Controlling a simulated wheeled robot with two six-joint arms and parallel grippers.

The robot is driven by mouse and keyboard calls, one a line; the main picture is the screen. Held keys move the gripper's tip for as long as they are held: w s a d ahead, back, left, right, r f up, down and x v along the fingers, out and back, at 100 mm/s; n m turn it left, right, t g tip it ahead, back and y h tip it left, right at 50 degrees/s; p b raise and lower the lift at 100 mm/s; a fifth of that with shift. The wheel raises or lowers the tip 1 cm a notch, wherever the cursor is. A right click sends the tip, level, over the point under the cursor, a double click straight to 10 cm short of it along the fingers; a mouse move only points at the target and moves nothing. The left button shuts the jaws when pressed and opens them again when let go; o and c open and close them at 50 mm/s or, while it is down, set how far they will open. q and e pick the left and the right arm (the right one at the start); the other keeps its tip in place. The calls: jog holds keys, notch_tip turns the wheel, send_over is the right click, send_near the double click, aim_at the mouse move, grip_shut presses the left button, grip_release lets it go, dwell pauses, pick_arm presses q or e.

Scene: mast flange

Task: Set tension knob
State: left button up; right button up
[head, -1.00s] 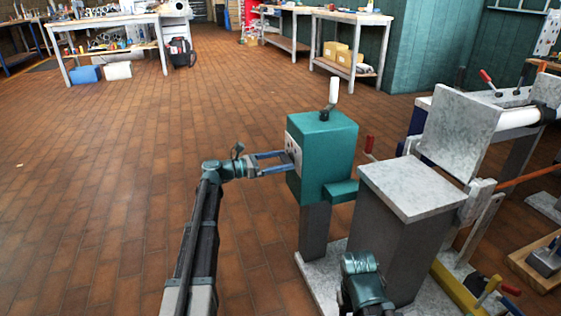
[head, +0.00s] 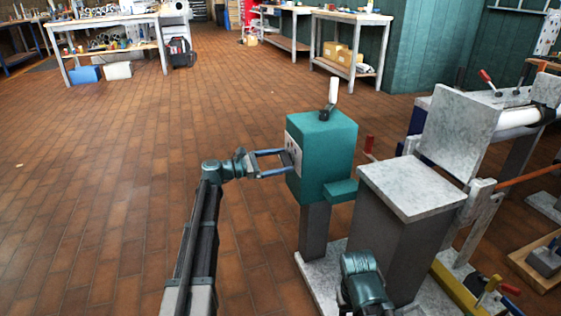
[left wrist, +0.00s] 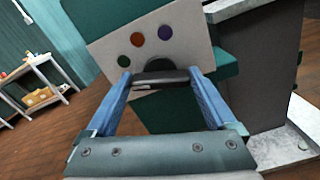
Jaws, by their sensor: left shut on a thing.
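A teal machine head (head: 325,150) stands on a grey post and carries a pale panel (head: 291,148) on its left side. In the left wrist view the panel (left wrist: 112,50) appears tilted, with green, orange and purple dots in an arc. Below the dots is a black knob (left wrist: 162,76) on a round dark base. My left gripper (head: 290,162) reaches the panel from the left. Its two blue fingers (left wrist: 162,84) are on either side of the knob, shut on it. The fingers hide the knob in the head view. My right gripper is out of view.
A white-handled lever (head: 333,92) stands on top of the teal head. A grey block (head: 412,188) and upright plate (head: 460,130) are close on the right. Open tiled floor (head: 110,200) lies to the left. Workbenches (head: 350,18) stand farther back.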

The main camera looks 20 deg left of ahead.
pick_arm(q)
jog(key=shift+s+m, duration=0.1)
jog(key=shift+m, duration=2)
jog(key=o, duration=1.1)
jog(key=shift+c, duration=0.2)
jog(key=v, duration=1.4)
